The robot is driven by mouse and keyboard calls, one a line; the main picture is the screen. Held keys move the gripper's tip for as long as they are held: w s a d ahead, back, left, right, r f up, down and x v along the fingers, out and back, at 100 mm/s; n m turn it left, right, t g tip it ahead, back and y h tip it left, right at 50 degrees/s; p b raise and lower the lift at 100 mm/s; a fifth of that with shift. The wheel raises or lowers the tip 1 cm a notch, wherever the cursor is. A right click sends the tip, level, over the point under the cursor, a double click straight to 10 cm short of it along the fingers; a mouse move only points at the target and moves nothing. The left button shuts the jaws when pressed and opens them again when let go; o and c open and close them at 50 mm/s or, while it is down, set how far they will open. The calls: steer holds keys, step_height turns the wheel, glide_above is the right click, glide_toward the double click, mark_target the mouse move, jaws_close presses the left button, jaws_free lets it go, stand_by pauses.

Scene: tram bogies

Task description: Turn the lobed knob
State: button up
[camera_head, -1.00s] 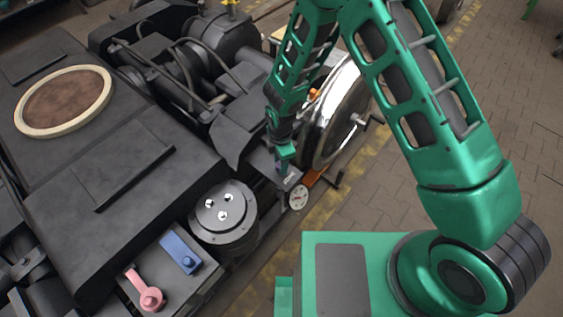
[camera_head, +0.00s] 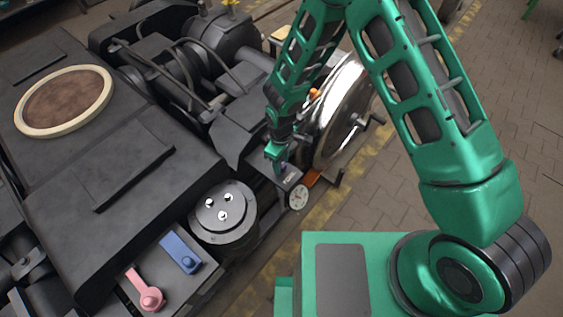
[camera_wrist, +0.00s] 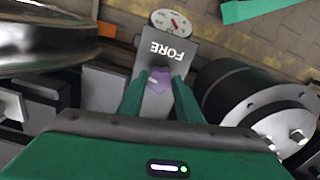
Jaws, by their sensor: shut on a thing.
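The lobed knob (camera_wrist: 159,80) is purple with a pale pointer mark, and it sits on a grey plate (camera_wrist: 178,52) lettered FORE in the wrist view. My gripper (camera_wrist: 158,82) has its two green fingers on either side of the knob, shut on it. In the head view my gripper (camera_head: 274,160) is at the grey plate (camera_head: 290,177), just behind a round gauge. The knob is mostly hidden there by the fingers.
A white gauge with a red needle (camera_wrist: 171,23) adjoins the plate. A large shiny wheel (camera_head: 342,112) stands close by the arm. A dark cylinder with bolts (camera_head: 223,214) and pink (camera_head: 150,298) and blue (camera_head: 184,258) levers lie nearer. Paved floor on the right is open.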

steer(key=m, duration=0.3)
steer(key=shift+m, duration=0.4)
steer(key=m, duration=0.4)
steer(key=shift+m, duration=0.3)
steer(key=m, duration=0.4)
steer(key=shift+m, duration=2.1)
steer(key=o, duration=1)
steer(key=shift+o, duration=0.2)
steer(key=shift+r, duration=0.1)
step_height(320, 180, up, 11)
steer(key=shift+f, duration=0.2)
